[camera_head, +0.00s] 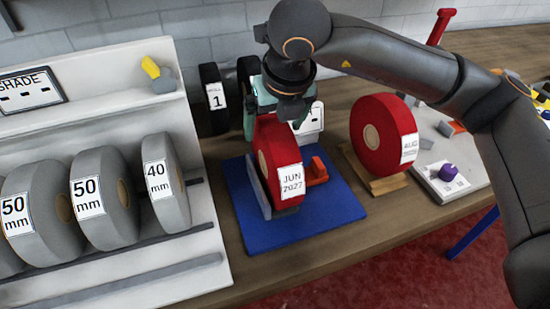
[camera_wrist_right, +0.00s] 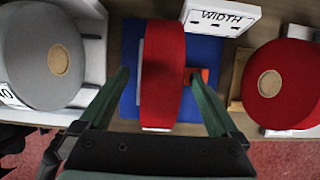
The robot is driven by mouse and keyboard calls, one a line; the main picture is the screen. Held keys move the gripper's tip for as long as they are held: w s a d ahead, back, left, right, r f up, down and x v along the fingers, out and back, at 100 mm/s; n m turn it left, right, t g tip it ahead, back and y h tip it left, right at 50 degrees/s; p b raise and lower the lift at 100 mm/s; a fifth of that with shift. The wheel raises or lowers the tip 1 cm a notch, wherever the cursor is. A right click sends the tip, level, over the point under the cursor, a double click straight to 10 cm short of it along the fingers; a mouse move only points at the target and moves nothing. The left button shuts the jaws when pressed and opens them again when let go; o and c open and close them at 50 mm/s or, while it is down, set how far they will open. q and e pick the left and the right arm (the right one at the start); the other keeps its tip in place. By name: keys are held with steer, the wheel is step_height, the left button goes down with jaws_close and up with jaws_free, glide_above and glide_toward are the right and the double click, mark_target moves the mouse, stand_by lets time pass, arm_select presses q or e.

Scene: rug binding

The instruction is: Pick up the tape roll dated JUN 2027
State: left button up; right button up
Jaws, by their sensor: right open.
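The red tape roll (camera_head: 277,150) labelled JUN 2027 stands upright on a blue base (camera_head: 330,215), beside a grey plate. In the right wrist view the same roll (camera_wrist_right: 163,105) is seen from above, on the blue base (camera_wrist_right: 205,50). My right gripper (camera_head: 277,116) is over the roll from above. In its wrist view the open green fingers (camera_wrist_right: 158,76) reach down on either side of the roll, with visible gaps. My left gripper is not in view.
Another red roll (camera_head: 376,120), labelled AUG, stands on a wooden stand (camera_head: 388,184) to the right. Grey rolls (camera_head: 112,205) sit on a white rack (camera_head: 205,245) to the left. Black rolls (camera_head: 209,76) stand behind. A WIDTH card (camera_wrist_right: 222,17) stands beyond the base.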

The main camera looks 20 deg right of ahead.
steer(key=x, duration=0.4)
steer(key=shift+d+f+p, duration=0.15)
steer(key=shift+f+p, duration=0.15)
steer(key=shift+p, duration=0.05)
jaws_close()
stand_by(0.4)
steer(key=shift+r, duration=0.15)
